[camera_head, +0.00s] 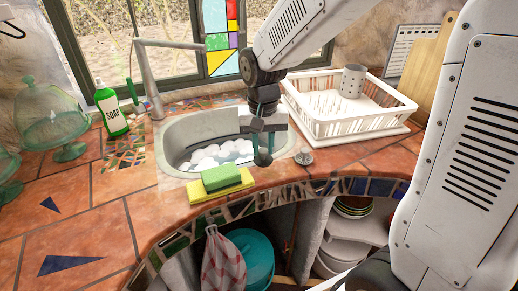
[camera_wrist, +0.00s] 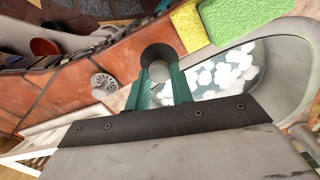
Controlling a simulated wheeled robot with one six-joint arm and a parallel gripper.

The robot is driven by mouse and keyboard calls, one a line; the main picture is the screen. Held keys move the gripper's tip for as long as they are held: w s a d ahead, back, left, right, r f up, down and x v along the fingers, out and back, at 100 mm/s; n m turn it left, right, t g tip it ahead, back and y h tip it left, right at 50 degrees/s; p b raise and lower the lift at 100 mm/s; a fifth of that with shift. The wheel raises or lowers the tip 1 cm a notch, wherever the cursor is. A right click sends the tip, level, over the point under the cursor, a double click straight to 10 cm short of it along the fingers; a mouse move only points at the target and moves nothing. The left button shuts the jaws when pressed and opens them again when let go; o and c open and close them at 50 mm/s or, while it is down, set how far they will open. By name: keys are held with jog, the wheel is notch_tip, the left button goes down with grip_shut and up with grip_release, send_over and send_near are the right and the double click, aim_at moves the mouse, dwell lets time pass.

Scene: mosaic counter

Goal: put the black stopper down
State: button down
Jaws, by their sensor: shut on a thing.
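The black stopper (camera_wrist: 156,51) is between the tips of my gripper (camera_wrist: 161,76) in the wrist view, a dark round piece with a lighter grey middle. In the head view the stopper (camera_head: 263,158) shows small and dark under my gripper (camera_head: 263,148). My gripper is shut on it and points down over the front right edge of the sink (camera_head: 172,140). I cannot tell whether the stopper touches the rim or hangs above it. The sink holds water with white foam.
A metal strainer (camera_head: 303,156) lies on the tiles just right of the sink. A green sponge (camera_head: 221,177) on a yellow one (camera_head: 212,195) lies at the front. A soap bottle (camera_head: 111,111) stands left. The left tiles have free room.

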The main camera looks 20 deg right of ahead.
aim_at(263, 149)
jog(key=shift+w+d+f, duration=0.1)
jog(key=shift+d+f, duration=0.05)
jog(key=shift+f, duration=1.6)
jog(key=shift+f, duration=0.1)
jog(key=c, duration=1.2)
grip_release()
jog(key=shift+c, duration=0.2)
notch_tip(263, 149, up, 12)
jog(key=shift+r, duration=0.15)
jog(key=s+d+r+n, duration=0.1)
jog(key=s+d, duration=0.1)
jog(key=s, duration=0.9)
jog(key=s+d+r+n+t, duration=0.1)
jog(key=s+d+n, duration=0.1)
jog(key=s, duration=0.9)
jog(key=shift+s+d+n, duration=0.15)
jog(key=shift+s+n, duration=0.1)
jog(key=shift+n, duration=0.05)
